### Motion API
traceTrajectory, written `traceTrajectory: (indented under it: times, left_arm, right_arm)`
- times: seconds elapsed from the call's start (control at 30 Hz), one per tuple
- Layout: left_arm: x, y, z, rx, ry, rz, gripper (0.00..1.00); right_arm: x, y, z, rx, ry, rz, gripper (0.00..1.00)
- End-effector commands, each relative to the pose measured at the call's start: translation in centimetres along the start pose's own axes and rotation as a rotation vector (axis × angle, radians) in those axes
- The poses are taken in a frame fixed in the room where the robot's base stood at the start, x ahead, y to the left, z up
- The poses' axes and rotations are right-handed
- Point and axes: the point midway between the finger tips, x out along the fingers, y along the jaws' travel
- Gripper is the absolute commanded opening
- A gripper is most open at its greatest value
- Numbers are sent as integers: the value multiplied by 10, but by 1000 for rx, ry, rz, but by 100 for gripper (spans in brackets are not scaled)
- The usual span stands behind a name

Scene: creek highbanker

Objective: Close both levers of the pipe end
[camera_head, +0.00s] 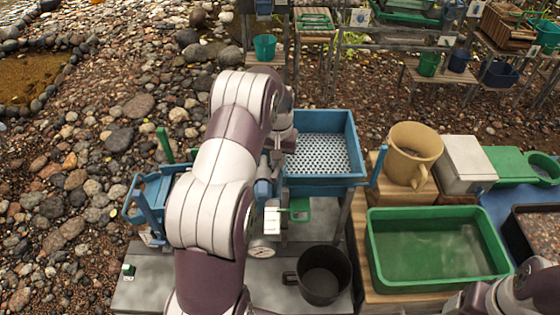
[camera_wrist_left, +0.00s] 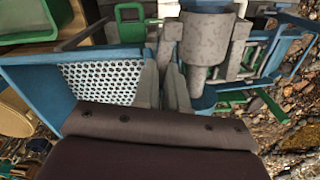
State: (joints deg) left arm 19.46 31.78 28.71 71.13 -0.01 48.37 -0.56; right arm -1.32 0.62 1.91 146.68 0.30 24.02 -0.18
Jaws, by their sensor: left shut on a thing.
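The grey pipe end (camera_wrist_left: 205,38) shows in the left wrist view as a mottled metal coupling beside the blue perforated hopper. One grey lever (camera_wrist_left: 172,33) lies along its left side. The other lever (camera_wrist_left: 239,45) lies along its right side. My left gripper (camera_wrist_left: 165,85) has its fingers close together at the left lever, shut on it; the exact contact is hard to see. In the head view my left gripper (camera_head: 284,140) is by the hopper's left edge, and my own arm hides most of the pipe end. My right gripper is out of view.
The blue hopper (camera_head: 353,150) stands behind a black bucket (camera_head: 323,274). A green water tub (camera_head: 440,284) and a tan jug (camera_head: 412,153) are to the right. A blue frame (camera_head: 149,200) is left of my arm. Stony ground lies beyond.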

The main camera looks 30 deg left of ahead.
Motion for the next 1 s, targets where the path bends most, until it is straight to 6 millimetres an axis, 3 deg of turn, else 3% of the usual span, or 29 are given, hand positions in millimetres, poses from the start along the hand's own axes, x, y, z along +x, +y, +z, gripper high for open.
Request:
traceTrajectory:
  times: [0.4,0.5,0.83,1.0]
  left_arm:
    - [0,0,0,-7,0,0,0]
    - [0,0,0,-7,0,0,37]
    - [-2,0,0,-6,1,0,37]
    - [-21,0,-1,-6,5,0,37]
  right_arm:
    - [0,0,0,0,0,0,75]
    - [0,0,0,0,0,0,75]
    - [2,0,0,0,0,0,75]
    - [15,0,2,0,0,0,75]
